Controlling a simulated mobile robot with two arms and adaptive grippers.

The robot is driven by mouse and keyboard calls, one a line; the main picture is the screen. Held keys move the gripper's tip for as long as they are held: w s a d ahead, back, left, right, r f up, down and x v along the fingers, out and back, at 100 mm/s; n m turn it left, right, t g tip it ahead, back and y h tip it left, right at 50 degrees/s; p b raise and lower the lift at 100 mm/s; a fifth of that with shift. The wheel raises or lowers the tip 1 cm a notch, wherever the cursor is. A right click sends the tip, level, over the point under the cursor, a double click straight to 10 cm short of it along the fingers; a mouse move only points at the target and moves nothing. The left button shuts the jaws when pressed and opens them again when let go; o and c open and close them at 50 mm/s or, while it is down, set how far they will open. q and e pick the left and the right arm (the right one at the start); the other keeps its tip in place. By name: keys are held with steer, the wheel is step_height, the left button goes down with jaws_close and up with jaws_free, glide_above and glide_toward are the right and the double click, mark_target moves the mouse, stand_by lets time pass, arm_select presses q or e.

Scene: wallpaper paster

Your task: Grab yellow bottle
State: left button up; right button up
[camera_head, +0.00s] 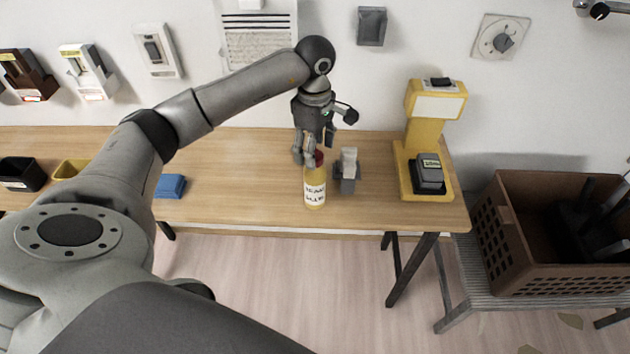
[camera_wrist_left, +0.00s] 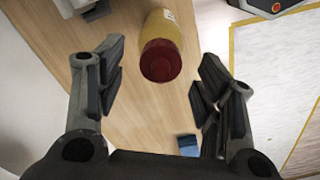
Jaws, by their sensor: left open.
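The yellow bottle (camera_head: 315,190) stands upright near the front edge of the wooden table, with a white label and a dark red cap. My left gripper (camera_head: 307,157) is just above and behind it, pointing down, and partly overlaps the cap. In the left wrist view the bottle (camera_wrist_left: 163,55) shows from above, cap toward the camera, ahead of and between the open fingers of my left gripper (camera_wrist_left: 160,95). The fingers appear apart from the bottle. My right gripper does not show.
A small grey object (camera_head: 347,180) stands close right of the bottle. A yellow device (camera_head: 408,160) is farther right on the wooden table (camera_head: 240,180). A blue block (camera_head: 170,186) lies left. A brown crate (camera_head: 515,240) sits on a bench beyond the table's right end.

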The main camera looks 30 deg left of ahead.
mark_target(315, 181)
arm_select(q)
steer(key=shift+f+p, duration=0.35)
steer(key=shift+f, duration=1.25)
jaws_close()
